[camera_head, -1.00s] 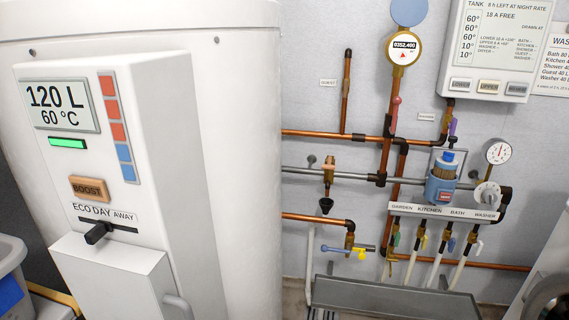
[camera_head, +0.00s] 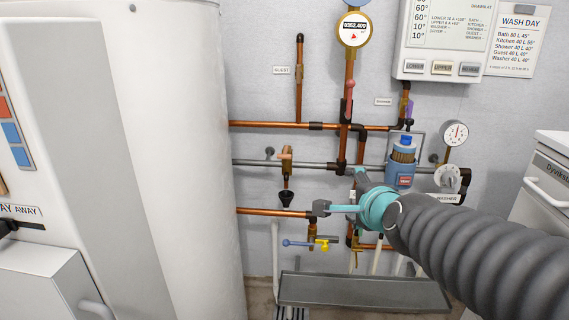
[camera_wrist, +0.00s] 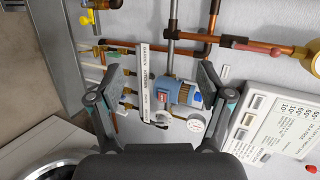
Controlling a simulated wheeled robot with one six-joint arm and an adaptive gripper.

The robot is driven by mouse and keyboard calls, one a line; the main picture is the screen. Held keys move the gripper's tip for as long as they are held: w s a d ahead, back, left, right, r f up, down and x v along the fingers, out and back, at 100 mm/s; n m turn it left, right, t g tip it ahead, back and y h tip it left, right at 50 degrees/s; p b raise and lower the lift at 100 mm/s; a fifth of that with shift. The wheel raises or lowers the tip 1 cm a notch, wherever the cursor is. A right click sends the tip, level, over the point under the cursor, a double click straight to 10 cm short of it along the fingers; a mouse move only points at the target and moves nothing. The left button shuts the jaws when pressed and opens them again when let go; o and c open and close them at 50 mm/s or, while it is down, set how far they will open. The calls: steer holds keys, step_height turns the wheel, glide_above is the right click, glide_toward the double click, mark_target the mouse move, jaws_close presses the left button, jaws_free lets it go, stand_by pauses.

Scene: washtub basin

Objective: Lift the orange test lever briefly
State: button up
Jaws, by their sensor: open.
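The orange test lever (camera_head: 285,156) is on the brass valve (camera_head: 287,168) on the grey pipe, above a black funnel (camera_head: 286,198), in the head view. My gripper (camera_head: 341,192) is to the right of and slightly below the lever, apart from it, with its fingers spread and nothing between them. I cannot make out the lever in the wrist view.
A white tank (camera_head: 180,150) fills the left. Copper pipes (camera_head: 270,125) surround the valve. A blue-handled tap with a yellow part (camera_head: 322,243) sits below, above a grey trough (camera_head: 365,291). A round water meter (camera_head: 354,29) is above. My arm covers the manifold's lower right.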

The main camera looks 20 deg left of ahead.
steer(key=w+a+m+t+b, duration=0.25)
steer(key=w+a+m, duration=0.35)
steer(key=a+m, duration=0.4)
steer(key=m+t+h, duration=0.1)
steer(key=m+t, duration=0.2)
steer(key=m, duration=0.5)
glide_toward(283, 157)
steer(key=p+x, duration=0.1)
steer(key=x, duration=1)
steer(key=shift+w+f, duration=0.1)
steer(key=shift+w, duration=0.2)
steer(key=shift+c, duration=0.2)
steer(key=shift+d, duration=0.1)
jaws_close()
steer(key=shift+s, duration=0.1)
